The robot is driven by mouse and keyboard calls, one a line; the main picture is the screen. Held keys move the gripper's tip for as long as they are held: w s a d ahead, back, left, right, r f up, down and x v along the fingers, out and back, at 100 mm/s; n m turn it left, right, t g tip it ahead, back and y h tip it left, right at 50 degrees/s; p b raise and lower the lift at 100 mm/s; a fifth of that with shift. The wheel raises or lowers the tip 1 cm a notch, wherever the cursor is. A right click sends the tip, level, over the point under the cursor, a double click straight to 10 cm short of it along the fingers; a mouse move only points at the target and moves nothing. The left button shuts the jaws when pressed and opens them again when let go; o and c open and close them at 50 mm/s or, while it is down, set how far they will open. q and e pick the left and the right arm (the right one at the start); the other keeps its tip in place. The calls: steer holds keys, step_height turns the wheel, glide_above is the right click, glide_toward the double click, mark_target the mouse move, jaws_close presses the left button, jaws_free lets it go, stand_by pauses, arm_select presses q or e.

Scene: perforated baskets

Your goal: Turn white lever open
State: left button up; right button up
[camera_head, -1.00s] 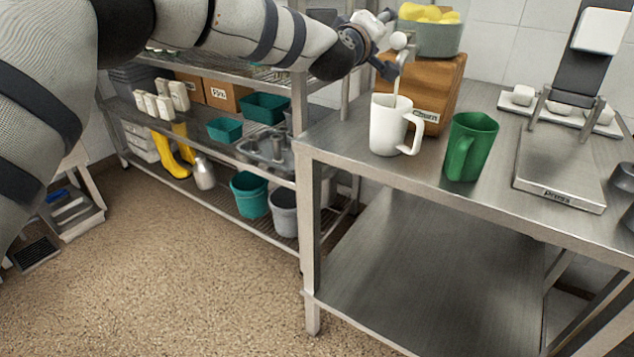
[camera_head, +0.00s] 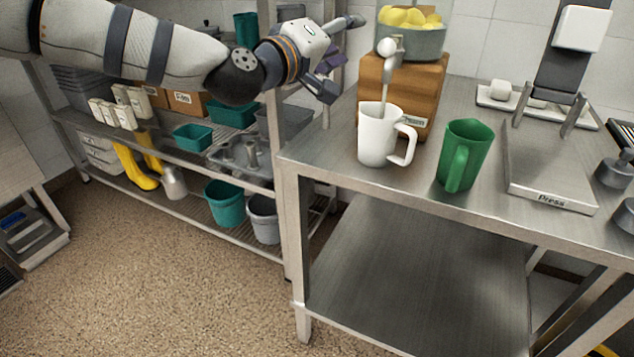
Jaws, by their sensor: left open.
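The white lever (camera_head: 387,47) is a round white knob on the grey tap (camera_head: 397,55) at the front of the wooden churn box (camera_head: 425,85). A white mug (camera_head: 377,143) stands upright under the tap. A narrow pale strip runs from the tap down to the mug's mouth; I cannot tell whether it is spout or liquid. My left gripper (camera_head: 345,57) is open and empty, with its fingers spread, to the left of the lever and apart from it. My right gripper is not in view.
A green pitcher (camera_head: 465,155) stands right of the mug, and a metal press (camera_head: 545,175) further right on the steel table (camera_head: 400,190). A bowl of yellow fruit (camera_head: 412,40) sits on the churn. A wire-shelf rack (camera_head: 215,165) with bins stands to the left.

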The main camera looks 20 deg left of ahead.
arm_select(q)
steer(key=s+d+f+m+g, duration=0.1)
steer(key=s+f+g, duration=0.2)
steer(key=s+f, duration=0.3)
steer(key=s+d+f+m+g, duration=0.1)
steer(key=s+f+g, duration=0.3)
steer(key=f, duration=1.3)
steer(key=s+d+f+m+g, duration=0.1)
steer(key=s+d+f+g, duration=0.2)
steer(key=s+f, duration=0.7)
steer(key=shift+s+f+m+p, duration=0.2)
steer(key=shift+f+m+p, duration=0.2)
steer(key=shift+f, duration=0.4)
